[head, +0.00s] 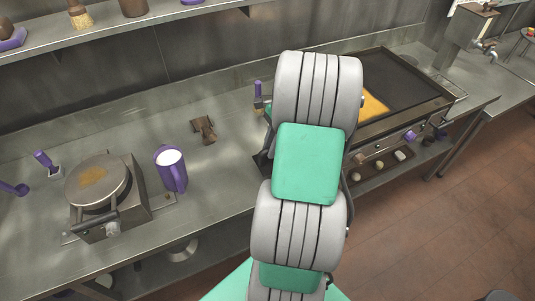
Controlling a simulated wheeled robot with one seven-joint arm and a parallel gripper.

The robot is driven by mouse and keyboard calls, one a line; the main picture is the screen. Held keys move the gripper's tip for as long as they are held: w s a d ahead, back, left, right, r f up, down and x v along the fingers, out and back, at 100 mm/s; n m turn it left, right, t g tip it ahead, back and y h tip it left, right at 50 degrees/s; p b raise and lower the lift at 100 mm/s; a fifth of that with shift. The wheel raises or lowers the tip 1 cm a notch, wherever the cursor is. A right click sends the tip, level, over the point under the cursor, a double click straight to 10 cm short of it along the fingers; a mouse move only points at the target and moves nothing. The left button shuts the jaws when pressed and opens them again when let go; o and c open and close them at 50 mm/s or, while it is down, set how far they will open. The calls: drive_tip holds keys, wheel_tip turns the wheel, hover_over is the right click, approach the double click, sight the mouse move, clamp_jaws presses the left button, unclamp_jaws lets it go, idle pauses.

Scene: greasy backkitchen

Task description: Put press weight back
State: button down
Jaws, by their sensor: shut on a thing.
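No press weight can be made out for certain. A dark brown piece (204,130) lies on the steel counter left of my arm, but I cannot tell whether it is a rest or a weight. A flat griddle (405,82) with a dark plate is at the right, with a yellow-orange patch (373,104) on its left part. My arm stands upright in the middle and covers the griddle's left end. My gripper is hidden behind the arm, and so is anything in it.
A purple jug (171,169) with white contents stands beside a round hotplate (97,181) on the left counter (225,175). A purple-handled tool (258,96) is just left of my arm. A shelf (120,31) runs along the wall. Counter between jug and brown piece is clear.

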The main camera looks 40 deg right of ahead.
drive_tip(key=shift+w+f, duration=0.3)
drive_tip(key=shift+w, duration=0.1)
drive_tip(key=shift+d+x, duration=0.2)
drive_tip(key=shift+x, duration=0.75)
drive_tip(key=shift+d+x, duration=0.25)
drive_tip(key=shift+x, duration=0.7)
drive_tip(key=shift+w+a+f, duration=0.1)
drive_tip(key=shift+w+f, duration=0.05)
drive_tip(key=shift+f, duration=0.1)
drive_tip(key=c, duration=1.3)
unclamp_jaws()
drive_tip(key=shift+f, duration=0.1)
drive_tip(key=shift+o, duration=0.2)
